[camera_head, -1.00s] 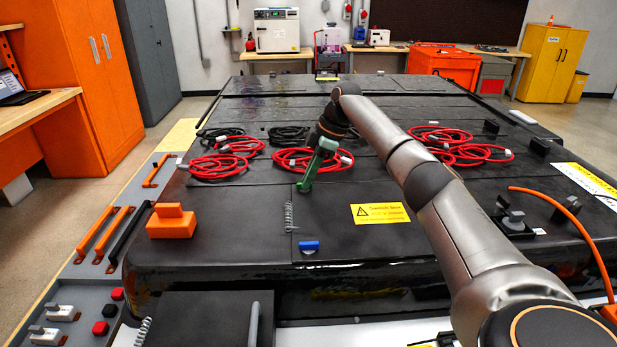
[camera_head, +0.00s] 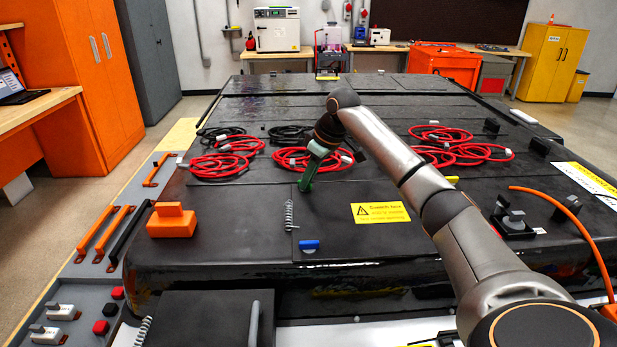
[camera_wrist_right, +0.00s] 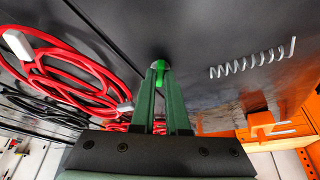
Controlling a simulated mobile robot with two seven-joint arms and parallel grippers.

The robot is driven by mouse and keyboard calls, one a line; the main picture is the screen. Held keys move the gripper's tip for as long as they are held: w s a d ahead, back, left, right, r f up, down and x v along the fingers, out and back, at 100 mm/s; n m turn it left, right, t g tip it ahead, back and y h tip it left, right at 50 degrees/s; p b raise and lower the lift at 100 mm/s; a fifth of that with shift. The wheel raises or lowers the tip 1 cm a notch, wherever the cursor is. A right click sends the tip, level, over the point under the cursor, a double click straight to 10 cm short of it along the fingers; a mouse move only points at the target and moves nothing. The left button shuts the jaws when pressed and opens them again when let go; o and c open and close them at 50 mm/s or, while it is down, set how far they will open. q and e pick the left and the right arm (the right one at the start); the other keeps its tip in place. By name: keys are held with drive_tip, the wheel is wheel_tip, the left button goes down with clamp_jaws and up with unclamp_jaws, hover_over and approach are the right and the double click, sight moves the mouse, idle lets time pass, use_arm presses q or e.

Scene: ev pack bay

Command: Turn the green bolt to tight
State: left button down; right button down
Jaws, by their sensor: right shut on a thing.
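The green bolt (camera_wrist_right: 160,66) shows in the right wrist view between the tips of the dark green fingers, at the dark pack lid. My right gripper (camera_wrist_right: 160,72) is shut on it; the fingers hide part of the bolt. In the head view my right gripper (camera_head: 306,184) points down at the lid, left of the yellow warning label, and the bolt itself is hard to tell from the green fingers. How tight the bolt is cannot be seen. My left gripper is not in view.
Red cable coils (camera_head: 312,160) lie just behind the gripper. A metal spring (camera_head: 289,215), a blue piece (camera_head: 309,246) and an orange block (camera_head: 172,222) sit on the lid to the front and left. The yellow label (camera_head: 380,213) lies flat to the right.

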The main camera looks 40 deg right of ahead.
drive_tip(key=m, duration=0.2)
drive_tip(key=m+h, duration=0.2)
drive_tip(key=m, duration=0.1)
drive_tip(key=shift+a+m, duration=0.3)
drive_tip(key=m+h, duration=0.1)
drive_tip(key=m, duration=0.1)
drive_tip(key=m+h, duration=0.1)
drive_tip(key=m, duration=0.2)
drive_tip(key=shift+w+a+g, duration=0.1)
drive_tip(key=shift+a+g, duration=0.1)
drive_tip(key=shift+g, duration=0.2)
drive_tip(key=shift+m, duration=0.3)
drive_tip(key=c, duration=0.9)
unclamp_jaws()
drive_tip(key=v, duration=1.2)
drive_tip(key=shift+a+r, duration=0.1)
drive_tip(key=shift+r, duration=0.15)
drive_tip(key=shift+a+f, duration=0.1)
